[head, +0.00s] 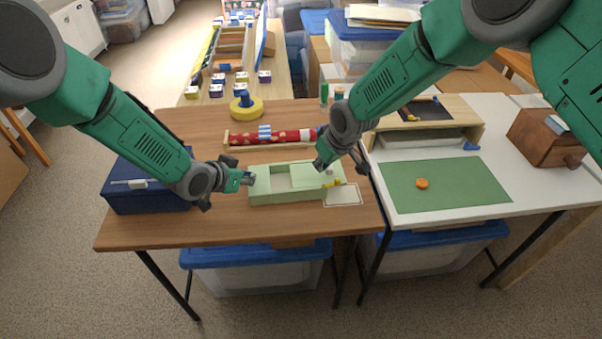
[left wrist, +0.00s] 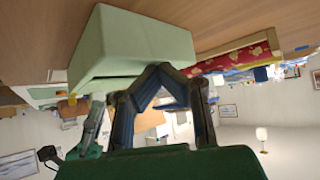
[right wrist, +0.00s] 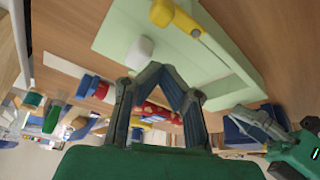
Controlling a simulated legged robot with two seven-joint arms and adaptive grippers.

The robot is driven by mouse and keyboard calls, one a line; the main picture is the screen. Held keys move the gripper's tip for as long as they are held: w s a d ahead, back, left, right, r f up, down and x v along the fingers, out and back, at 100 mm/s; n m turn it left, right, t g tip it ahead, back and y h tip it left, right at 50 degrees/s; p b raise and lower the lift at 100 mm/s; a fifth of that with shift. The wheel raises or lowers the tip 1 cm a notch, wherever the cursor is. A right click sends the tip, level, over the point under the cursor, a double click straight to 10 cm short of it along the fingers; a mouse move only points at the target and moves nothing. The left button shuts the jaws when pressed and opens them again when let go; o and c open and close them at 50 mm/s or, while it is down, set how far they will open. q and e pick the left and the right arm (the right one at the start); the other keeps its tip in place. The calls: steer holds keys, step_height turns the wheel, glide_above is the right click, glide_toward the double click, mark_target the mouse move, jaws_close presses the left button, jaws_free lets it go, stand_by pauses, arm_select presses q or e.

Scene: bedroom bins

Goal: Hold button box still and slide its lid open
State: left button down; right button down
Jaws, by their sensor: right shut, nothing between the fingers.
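The pale green button box (head: 262,196) lies on the wooden table. Its lid (head: 308,176) covers the right part, and a pale recess (head: 280,181) shows open to its left. The lid has a white knob (right wrist: 140,50); a yellow peg (right wrist: 178,18) is near it. My left gripper (head: 248,178) is at the box's left end, fingertips together, close against the end wall; the box also shows in the left wrist view (left wrist: 130,45). My right gripper (head: 320,164) is shut and empty by the knob; I cannot tell whether it touches.
A dark blue case (head: 150,190) stands left of the box. A red patterned roll (head: 275,138) and a yellow ring (head: 246,108) lie behind it. A white card (head: 343,197) lies at the right front. A green mat (head: 450,188) covers part of the white table.

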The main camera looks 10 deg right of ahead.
mark_target(336, 174)
arm_select(q)
steer(key=shift+s+a+f, duration=0.1)
steer(key=shift+s+f, duration=0.15)
steer(key=shift+f, duration=0.1)
arm_select(e)
steer(key=shift+w+d, duration=0.1)
steer(key=shift+d, duration=1.9)
stand_by(0.7)
steer(key=shift+a+r, duration=0.5)
steer(key=shift+a, duration=0.2)
steer(key=shift+r, duration=3.55)
arm_select(q)
steer(key=shift+r, duration=0.1)
